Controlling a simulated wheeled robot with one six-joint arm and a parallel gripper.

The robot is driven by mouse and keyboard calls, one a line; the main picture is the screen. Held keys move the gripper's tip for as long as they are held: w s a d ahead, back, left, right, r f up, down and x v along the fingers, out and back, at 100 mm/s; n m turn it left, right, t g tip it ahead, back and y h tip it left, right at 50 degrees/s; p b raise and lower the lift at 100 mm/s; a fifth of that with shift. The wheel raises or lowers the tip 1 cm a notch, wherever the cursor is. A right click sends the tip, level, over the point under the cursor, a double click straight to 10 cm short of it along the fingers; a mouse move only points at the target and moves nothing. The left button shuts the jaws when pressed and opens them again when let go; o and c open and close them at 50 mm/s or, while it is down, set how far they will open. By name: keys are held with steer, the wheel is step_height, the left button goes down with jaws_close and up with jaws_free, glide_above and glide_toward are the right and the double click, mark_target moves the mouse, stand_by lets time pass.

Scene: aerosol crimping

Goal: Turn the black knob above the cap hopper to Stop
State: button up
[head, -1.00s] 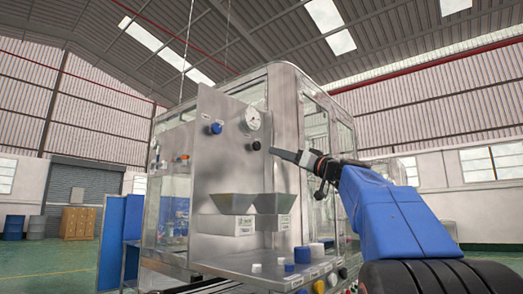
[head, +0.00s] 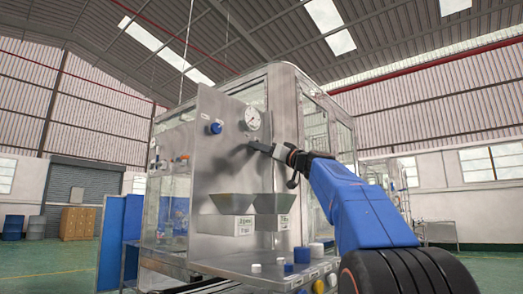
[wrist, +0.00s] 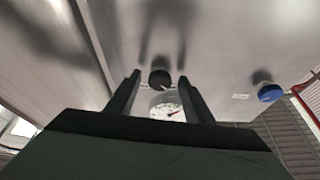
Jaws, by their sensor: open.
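The black knob (wrist: 160,78) shows in the wrist view on the steel panel, between my fingertips with a gap on each side. A small pale mark shows on it; its setting is too small to read. My gripper (wrist: 160,82) is open and empty. I cannot tell whether the fingertips reach past the knob's face. In the head view my gripper (head: 252,147) is at the panel, above two grey hoppers (head: 231,204), and hides the knob.
A pressure gauge (head: 252,118) sits just above the knob. A blue knob (head: 215,127) is on the panel to the left. Blue and white caps (head: 302,255) stand on the ledge below.

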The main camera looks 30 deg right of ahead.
steer(key=shift+c, duration=0.6)
steer(key=c, duration=0.9)
steer(key=shift+c, duration=0.2)
steer(key=shift+a+m, duration=0.1)
steer(key=shift+m, duration=0.4)
steer(key=shift+s+a+r+m+g+h, duration=0.2)
steer(key=shift+m+g+h, duration=0.75)
steer(key=shift+m, duration=2.5)
steer(key=shift+w+a+r+m+g+h, duration=0.25)
steer(key=shift+m+h, duration=1.2)
steer(key=shift+m, duration=1.95)
steer(key=shift+s+a+r+m+g+h, duration=0.2)
steer(key=shift+m+g+h, duration=0.75)
steer(key=shift+m, duration=2.5)
steer(key=shift+d+r+h, duration=0.1)
steer(key=shift+d+h, duration=0.05)
steer(key=shift+h, duration=0.1)
